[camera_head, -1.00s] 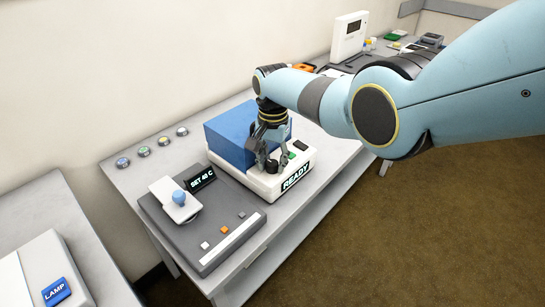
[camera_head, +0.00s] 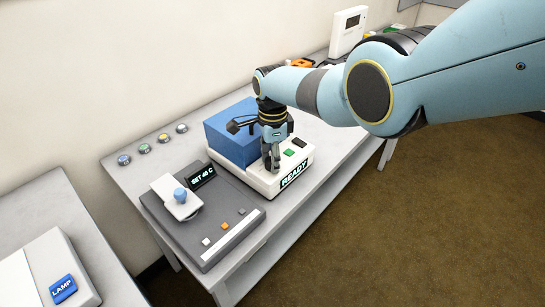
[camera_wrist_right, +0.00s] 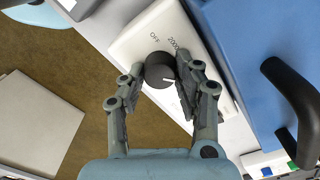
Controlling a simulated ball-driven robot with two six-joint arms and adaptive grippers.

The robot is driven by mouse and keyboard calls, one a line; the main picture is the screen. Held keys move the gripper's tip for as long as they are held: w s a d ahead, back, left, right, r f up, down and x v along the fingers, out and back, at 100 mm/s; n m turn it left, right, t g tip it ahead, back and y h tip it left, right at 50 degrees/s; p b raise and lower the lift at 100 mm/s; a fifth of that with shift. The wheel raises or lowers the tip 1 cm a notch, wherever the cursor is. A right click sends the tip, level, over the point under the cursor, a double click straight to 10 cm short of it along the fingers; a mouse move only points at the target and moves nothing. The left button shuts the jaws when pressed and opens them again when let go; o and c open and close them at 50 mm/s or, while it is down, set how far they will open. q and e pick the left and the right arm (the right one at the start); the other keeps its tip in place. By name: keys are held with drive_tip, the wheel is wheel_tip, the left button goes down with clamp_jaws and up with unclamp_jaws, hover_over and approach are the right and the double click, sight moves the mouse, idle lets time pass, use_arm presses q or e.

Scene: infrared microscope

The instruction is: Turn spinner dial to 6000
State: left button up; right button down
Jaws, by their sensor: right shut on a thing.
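The spinner (camera_head: 262,180) is a white unit with a blue lid (camera_head: 228,132) and a display reading READY. Its dial is a round dark knob (camera_wrist_right: 158,68) with a white pointer line, seen in the right wrist view. The labels OFF and 2000 show beside the knob; other markings are hidden by my finger. The pointer aims to the right in that view, past 2000, toward my right-hand finger. My right gripper (camera_head: 271,163) is shut on the knob, one finger on each side. In the head view its fingers hide the knob. My left gripper is not in view.
A green button (camera_head: 289,153) and a dark one sit beside the dial. A grey unit (camera_head: 190,222) reading SET 40 C, with a blue-knobbed slide, stands to the left. A black handle (camera_wrist_right: 290,95) arches by the blue lid in the wrist view. Coloured buttons line the table's back-left.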

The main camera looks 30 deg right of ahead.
drive_tip(key=shift+m, duration=0.8)
drive_tip(key=c, duration=0.9)
unclamp_jaws()
drive_tip(key=shift+c, duration=0.2)
drive_tip(key=shift+r, duration=0.1)
wheel_tip(320, 180, up, 12)
